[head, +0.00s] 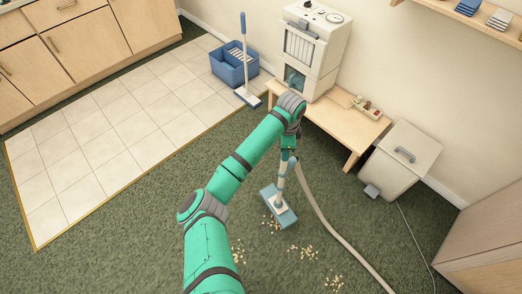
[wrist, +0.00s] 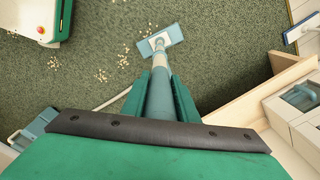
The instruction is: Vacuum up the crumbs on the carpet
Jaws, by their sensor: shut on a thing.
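My gripper (head: 289,153) is shut on the wand (wrist: 160,95) of a vacuum, with one finger on each side of it in the wrist view. The wand slopes down to a blue and white floor head (head: 279,208), which appears to rest on the carpet (head: 150,225). Pale crumbs lie in several patches. One patch (head: 270,222) is right beside the floor head, and others lie nearer me, including one patch (head: 303,252) below the head in the picture. A patch (wrist: 123,61) also shows just left of the floor head in the wrist view. My arm may hide some crumbs.
A beige hose (head: 335,235) curves across the carpet on the right. A low wooden bench (head: 335,122) bears a white machine (head: 315,55). A lidded bin (head: 402,160) stands to its right. A mop (head: 244,60) and blue bucket (head: 230,72) stand on the tiles. Open carpet lies at left.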

